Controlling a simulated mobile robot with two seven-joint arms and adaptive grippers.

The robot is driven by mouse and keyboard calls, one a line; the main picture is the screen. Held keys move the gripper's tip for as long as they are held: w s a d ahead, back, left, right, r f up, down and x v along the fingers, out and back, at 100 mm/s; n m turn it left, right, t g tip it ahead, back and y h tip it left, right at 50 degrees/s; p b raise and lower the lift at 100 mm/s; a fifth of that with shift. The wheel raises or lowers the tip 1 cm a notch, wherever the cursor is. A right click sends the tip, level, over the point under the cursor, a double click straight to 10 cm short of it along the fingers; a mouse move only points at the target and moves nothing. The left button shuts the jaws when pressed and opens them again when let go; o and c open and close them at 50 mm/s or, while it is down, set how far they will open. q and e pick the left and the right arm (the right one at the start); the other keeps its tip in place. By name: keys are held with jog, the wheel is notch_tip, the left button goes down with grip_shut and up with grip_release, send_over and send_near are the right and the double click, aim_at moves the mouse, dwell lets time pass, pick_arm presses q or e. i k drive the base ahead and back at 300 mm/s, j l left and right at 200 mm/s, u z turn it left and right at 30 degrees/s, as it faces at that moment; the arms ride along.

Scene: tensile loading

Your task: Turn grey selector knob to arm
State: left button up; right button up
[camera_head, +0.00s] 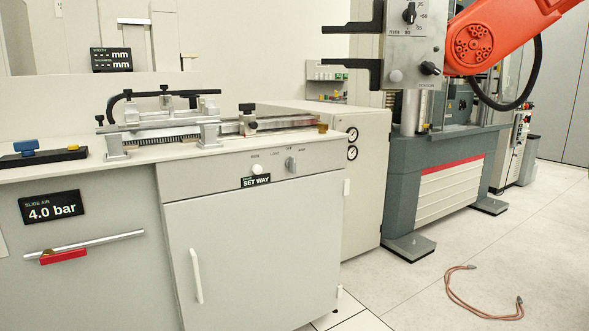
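The grey selector knob (291,163) is on the front panel of the light grey cabinet, just under the worktop at its right end. Its grip looks about upright, and small lettering sits above it. The lettering is too small to read surely, so I cannot tell which position the knob points to. A round white button (257,169) is to its left. A black "SET WAY" label (256,181) is below the button. Neither of my grippers shows in the head view, and nothing touches the knob.
A slide fixture (180,128) stands on the worktop. The cabinet door (255,250) is shut, with a white vertical handle. An orange arm (500,38) reaches in at upper right beside a grey panel with black prongs. A reddish cable (480,310) lies on the floor at right.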

aim_at(291, 163)
jog(key=i+l+z, duration=0.25)
jog(key=i+l, duration=0.15)
jog(key=l, duration=0.2)
jog(key=i+l+z, duration=0.25)
jog(key=i+l, duration=0.25)
